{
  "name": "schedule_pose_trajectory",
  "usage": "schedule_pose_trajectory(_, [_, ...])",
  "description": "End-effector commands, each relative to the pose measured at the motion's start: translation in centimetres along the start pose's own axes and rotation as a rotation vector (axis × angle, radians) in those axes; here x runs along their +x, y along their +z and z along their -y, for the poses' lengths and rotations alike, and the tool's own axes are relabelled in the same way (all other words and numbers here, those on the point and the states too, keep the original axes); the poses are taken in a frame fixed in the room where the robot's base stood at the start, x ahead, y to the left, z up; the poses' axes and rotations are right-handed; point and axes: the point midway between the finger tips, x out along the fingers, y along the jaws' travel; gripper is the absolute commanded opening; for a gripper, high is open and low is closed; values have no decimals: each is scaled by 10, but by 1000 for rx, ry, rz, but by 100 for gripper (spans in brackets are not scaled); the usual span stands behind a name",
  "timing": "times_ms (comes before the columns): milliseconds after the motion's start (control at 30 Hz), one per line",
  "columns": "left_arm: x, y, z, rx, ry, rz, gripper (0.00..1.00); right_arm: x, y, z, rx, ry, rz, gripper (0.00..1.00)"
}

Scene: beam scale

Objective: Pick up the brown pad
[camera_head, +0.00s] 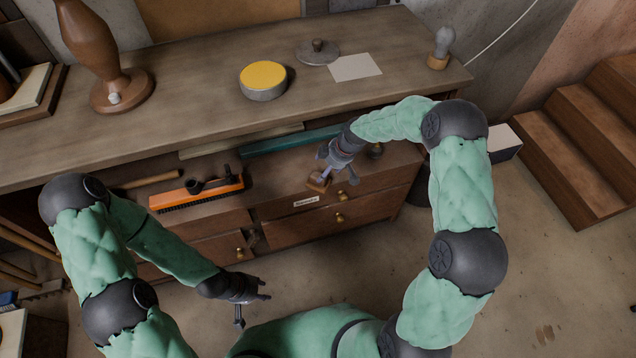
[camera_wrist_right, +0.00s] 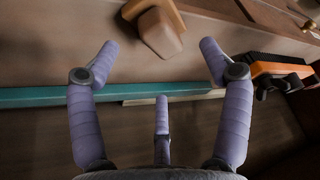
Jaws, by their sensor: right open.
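A small brown pad (camera_head: 317,183) lies on the lower shelf ledge just above the drawers. It also shows in the right wrist view as a tan-brown block (camera_wrist_right: 161,30) at the top edge, partly cut off. My right gripper (camera_head: 336,172) is open with its fingers spread right at the pad. In the right wrist view its fingers (camera_wrist_right: 158,62) point toward the pad, which sits beyond and between the two outer fingertips, and nothing is held. My left gripper (camera_head: 254,300) hangs empty in front of the drawers, its fingers apart.
An orange brush (camera_head: 197,193) lies on the shelf left of the pad. A teal bar (camera_head: 290,140) lies behind it. The worktop above holds a yellow-topped tin (camera_head: 263,80), a grey lid (camera_head: 317,52) and a white card (camera_head: 355,67). Wooden steps (camera_head: 570,150) stand at right.

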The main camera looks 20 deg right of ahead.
Motion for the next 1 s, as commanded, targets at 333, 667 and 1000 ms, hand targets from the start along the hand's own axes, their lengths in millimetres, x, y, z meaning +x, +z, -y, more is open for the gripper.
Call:
schedule_pose_trajectory(333, [18,0,6,0,0,1,40,34,0,-4,-1,0,0,79])
schedule_pose_trajectory(667, [24,-1,9,0,0,1,40,55,-2,-5,1,2,-1,79])
schedule_pose_trajectory(1000, [24,-1,9,0,0,0,40,55,-2,-4,1,1,-1,16])
